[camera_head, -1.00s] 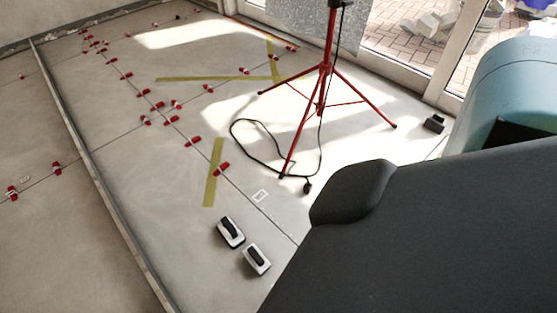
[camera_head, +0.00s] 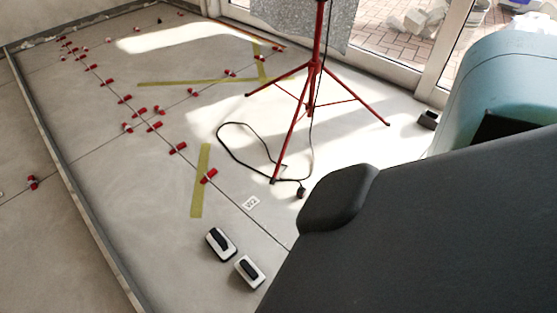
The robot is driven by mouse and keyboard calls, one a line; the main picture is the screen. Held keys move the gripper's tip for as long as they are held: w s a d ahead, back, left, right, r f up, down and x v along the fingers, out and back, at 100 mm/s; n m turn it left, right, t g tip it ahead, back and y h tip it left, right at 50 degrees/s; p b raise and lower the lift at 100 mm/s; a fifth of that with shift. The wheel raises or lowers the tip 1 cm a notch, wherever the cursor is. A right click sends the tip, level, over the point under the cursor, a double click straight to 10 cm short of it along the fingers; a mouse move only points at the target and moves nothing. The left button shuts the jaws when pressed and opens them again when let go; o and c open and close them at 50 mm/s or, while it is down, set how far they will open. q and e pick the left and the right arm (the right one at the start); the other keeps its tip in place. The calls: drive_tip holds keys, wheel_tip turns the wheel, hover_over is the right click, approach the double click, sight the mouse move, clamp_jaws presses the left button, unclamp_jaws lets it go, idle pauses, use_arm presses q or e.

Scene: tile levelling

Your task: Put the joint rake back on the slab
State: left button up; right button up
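The tiled slab floor (camera_head: 120,200) fills the left and middle of the head view, with thin joint lines running across it. I cannot make out a joint rake anywhere on it. Neither of my grippers shows in this view. A large dark surface and a teal rounded body cover the lower right and hide the floor there.
Two black-and-white blocks (camera_head: 220,244) (camera_head: 249,272) lie on the slab. Several red levelling clips (camera_head: 178,148) line the joints. Yellow tape strips (camera_head: 200,180) mark the floor. A red tripod (camera_head: 314,70) stands with a loose black cable (camera_head: 232,160). A metal strip (camera_head: 75,190) runs along the left.

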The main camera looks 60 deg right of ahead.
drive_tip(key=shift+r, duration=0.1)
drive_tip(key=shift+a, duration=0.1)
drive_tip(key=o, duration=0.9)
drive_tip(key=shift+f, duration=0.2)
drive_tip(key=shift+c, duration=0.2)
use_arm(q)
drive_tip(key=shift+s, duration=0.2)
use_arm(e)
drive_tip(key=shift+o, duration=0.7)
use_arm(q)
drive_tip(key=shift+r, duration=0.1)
use_arm(e)
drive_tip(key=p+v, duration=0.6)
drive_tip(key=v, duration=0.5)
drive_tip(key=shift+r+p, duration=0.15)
drive_tip(key=shift+p, duration=0.25)
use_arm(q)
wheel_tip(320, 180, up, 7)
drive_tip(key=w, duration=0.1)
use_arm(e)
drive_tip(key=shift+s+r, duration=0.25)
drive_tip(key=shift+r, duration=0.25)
